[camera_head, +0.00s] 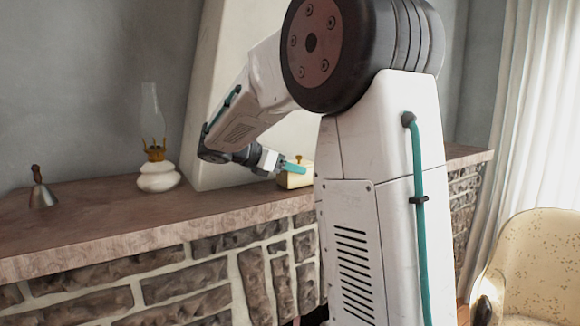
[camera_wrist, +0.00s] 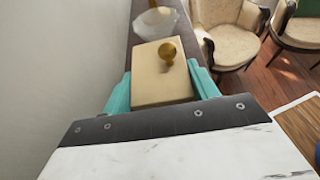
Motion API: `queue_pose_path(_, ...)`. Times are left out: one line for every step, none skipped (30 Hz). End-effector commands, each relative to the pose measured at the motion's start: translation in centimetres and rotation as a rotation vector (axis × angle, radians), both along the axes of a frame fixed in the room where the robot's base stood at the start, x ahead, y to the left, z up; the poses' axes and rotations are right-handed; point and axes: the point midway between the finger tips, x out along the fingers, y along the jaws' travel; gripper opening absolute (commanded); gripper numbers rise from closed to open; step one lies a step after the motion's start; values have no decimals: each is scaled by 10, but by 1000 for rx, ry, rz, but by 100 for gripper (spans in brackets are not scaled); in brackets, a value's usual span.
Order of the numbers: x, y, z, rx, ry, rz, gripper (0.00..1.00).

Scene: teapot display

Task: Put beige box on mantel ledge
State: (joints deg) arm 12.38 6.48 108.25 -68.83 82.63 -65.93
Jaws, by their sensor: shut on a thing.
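The beige box (camera_wrist: 158,85) has a round brass knob on its lid. In the wrist view it sits between the two teal fingers of my gripper (camera_wrist: 161,92), which is shut on it. In the head view the box (camera_head: 293,179) shows at the tip of my gripper (camera_head: 292,168), at or just above the mantel ledge (camera_head: 120,228). I cannot tell whether its base touches the ledge. My arm hides the ledge to the right of the box.
An oil lamp (camera_head: 157,172) with a glass chimney and a hand bell (camera_head: 40,190) stand on the ledge to the left. A pale bowl-like object (camera_wrist: 155,22) lies beyond the box. The sloped chimney wall rises behind. Armchairs (camera_wrist: 224,36) stand on the floor.

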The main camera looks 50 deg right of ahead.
Motion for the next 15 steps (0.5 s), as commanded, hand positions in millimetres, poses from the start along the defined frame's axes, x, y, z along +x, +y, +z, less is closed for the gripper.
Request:
queue_pose_path(0,0,0,0,0,0,34)
queue_pose_path(0,0,0,0,0,0,34)
queue_pose_path(0,0,-1,0,1,0,34)
queue_pose_path(0,0,-2,0,1,0,34)
queue_pose_path(0,0,-3,0,1,0,34)
queue_pose_path(0,0,-4,0,2,1,62)
queue_pose_path(0,0,-3,0,1,0,70)
queue_pose_path(0,0,-3,0,1,0,78)
queue_pose_path(0,0,-3,0,1,0,81)
queue_pose_path(0,0,-3,0,1,0,81)
queue_pose_path(0,0,-3,0,1,0,81)
queue_pose_path(0,0,-3,0,1,0,81)
queue_pose_path(0,0,-3,0,1,0,81)
queue_pose_path(0,0,-3,0,1,0,81)
queue_pose_path(0,0,-3,0,1,0,81)
